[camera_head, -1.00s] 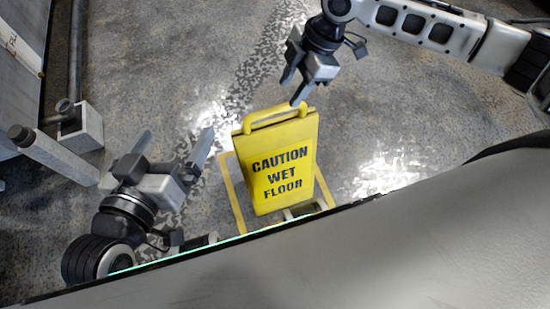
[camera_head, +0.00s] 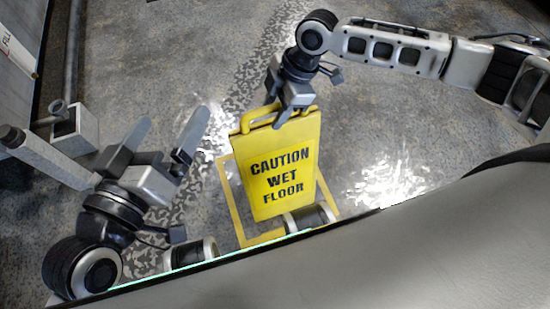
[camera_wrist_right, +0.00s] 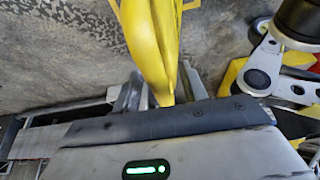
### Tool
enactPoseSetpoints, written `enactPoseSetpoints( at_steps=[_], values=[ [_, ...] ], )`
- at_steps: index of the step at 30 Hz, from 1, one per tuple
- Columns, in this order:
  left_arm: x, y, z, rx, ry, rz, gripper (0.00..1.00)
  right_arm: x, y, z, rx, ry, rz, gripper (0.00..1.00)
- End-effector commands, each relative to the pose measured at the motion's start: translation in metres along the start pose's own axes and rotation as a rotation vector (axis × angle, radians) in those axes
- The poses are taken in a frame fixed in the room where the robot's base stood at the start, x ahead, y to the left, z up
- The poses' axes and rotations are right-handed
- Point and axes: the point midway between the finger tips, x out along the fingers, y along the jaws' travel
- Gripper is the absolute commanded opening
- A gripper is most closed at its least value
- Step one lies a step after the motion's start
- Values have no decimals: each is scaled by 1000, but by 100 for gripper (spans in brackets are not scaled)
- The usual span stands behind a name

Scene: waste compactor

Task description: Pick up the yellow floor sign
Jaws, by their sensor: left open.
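The yellow floor sign (camera_head: 283,175) stands on the floor in the middle of the head view, reading "CAUTION WET FLOOR". Its handle is at the top, and its yellow legs spread out below. My right gripper (camera_head: 276,108) is at the handle, with its fingers pointing down. In the right wrist view, the yellow handle (camera_wrist_right: 150,45) lies between the fingers (camera_wrist_right: 165,90), one on each side. I cannot tell whether they press on it. My left gripper (camera_head: 160,140) is open and empty, left of the sign and apart from it.
A grey post with a block-shaped base (camera_head: 75,130) stands at the left, near a wall or machine side (camera_head: 15,75). The concrete floor (camera_head: 400,125) is clear to the right of the sign. My own body covers the lower right.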

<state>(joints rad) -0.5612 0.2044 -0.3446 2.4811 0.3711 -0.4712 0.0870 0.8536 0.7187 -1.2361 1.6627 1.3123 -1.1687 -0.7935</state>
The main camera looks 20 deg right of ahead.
Motion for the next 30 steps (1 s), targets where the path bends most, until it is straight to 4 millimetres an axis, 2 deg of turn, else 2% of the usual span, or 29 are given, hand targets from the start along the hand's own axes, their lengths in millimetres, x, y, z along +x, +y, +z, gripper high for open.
enactPoseSetpoints(
  at_steps=[1,4,5,30],
  values=[
    [0,0,0,0,0,0,100,0,0,0,0,0,0,30],
    [0,0,0,1,-1,-1,100,0,0,0,0,0,0,2],
    [0,0,0,1,0,-1,100,0,0,0,0,0,0,0],
    [0,-1,0,2,-2,-2,100,0,0,0,0,0,-1,0]
  ],
)
